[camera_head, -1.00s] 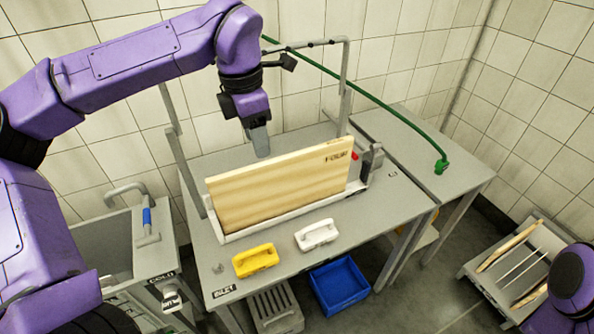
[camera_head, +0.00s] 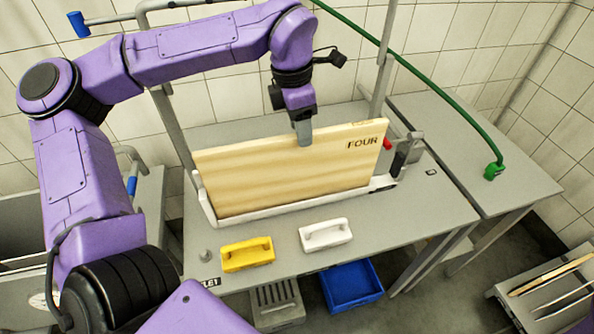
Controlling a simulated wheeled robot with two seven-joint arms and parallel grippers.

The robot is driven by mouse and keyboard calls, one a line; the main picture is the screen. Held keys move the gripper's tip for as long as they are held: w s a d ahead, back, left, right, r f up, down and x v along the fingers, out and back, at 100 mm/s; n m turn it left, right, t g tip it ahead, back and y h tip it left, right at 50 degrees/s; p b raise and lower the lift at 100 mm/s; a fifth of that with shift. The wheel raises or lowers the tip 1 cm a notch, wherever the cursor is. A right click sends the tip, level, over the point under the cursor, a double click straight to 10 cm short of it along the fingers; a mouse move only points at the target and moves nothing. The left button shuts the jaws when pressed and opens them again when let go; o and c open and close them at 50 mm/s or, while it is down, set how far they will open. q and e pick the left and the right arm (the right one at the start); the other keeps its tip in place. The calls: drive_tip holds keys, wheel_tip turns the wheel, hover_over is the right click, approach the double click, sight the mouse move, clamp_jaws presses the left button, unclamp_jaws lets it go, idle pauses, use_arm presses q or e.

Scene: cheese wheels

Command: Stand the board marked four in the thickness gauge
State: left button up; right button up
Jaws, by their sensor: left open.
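The wooden board marked FOUR (camera_head: 270,173) stands upright on its long edge in the thickness gauge, a light grey trough (camera_head: 209,208) on the table. The word FOUR is at its upper right. A grey clamp-like block (camera_head: 407,152) with a red part is at the gauge's right end. My left gripper (camera_head: 303,138) comes down from above at the middle of the board's top edge, its tip overlapping that edge in the picture. It is open; whether the fingers touch the board cannot be seen. My right gripper is not in view.
A yellow handled block (camera_head: 247,255) and a white one (camera_head: 325,236) lie in front of the gauge. A blue crate (camera_head: 351,287) and a grey crate (camera_head: 277,305) are below. A pipe frame and green hose (camera_head: 440,88) rise behind. A rack with boards (camera_head: 552,276) stands right.

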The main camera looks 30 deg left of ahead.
sight(297, 145)
use_arm(q)
drive_tip(key=f, duration=0.1)
drive_tip(key=f+p, duration=0.1)
drive_tip(key=f, duration=0.3)
drive_tip(key=shift+s+a+f, duration=0.1)
drive_tip(key=shift+a+f, duration=0.1)
drive_tip(key=shift+a, duration=0.1)
clamp_jaws()
drive_tip(key=shift+r, duration=0.15)
idle(0.9)
